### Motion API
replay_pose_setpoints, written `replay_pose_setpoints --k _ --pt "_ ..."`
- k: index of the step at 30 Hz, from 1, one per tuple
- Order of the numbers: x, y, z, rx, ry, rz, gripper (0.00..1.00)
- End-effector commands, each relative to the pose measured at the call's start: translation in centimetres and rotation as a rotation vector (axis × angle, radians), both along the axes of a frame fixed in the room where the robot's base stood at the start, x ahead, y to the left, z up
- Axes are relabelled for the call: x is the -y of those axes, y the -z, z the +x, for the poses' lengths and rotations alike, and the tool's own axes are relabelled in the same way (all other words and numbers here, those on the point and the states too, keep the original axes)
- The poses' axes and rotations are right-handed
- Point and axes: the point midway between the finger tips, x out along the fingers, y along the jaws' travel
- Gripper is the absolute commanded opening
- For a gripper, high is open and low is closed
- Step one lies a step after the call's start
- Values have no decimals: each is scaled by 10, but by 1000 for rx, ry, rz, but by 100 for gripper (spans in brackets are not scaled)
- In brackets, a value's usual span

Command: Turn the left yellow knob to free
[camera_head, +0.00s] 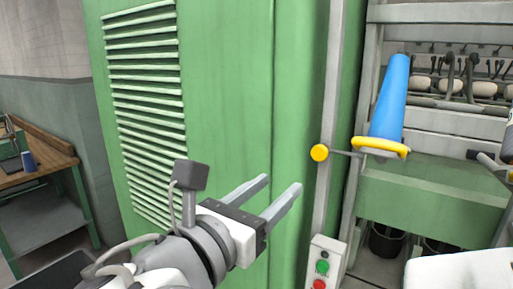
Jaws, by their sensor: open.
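A round yellow knob (319,153) sits on a thin rod in front of the grey upright at the edge of the green cabinet. The rod runs right toward a yellow ring (381,146) at the base of a blue cone (391,97). My gripper (278,190) is open and empty, with its two parallel fingers pointing up and right. In the picture it is below and left of the knob, apart from it. Part of another yellow piece (509,174) shows at the right edge, cut off by the frame.
A green machine cabinet (225,120) with louvres fills the middle left. A control box (323,268) with green and red buttons stands below the knob. A wooden bench (35,165) is at far left. A white surface (460,272) is at bottom right.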

Motion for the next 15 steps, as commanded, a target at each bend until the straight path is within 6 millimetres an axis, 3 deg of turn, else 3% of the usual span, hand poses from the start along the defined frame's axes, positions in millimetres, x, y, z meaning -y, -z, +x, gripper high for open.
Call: replay_pose_setpoints --k 15 --pt "64 0 85 -3 7 4 53"
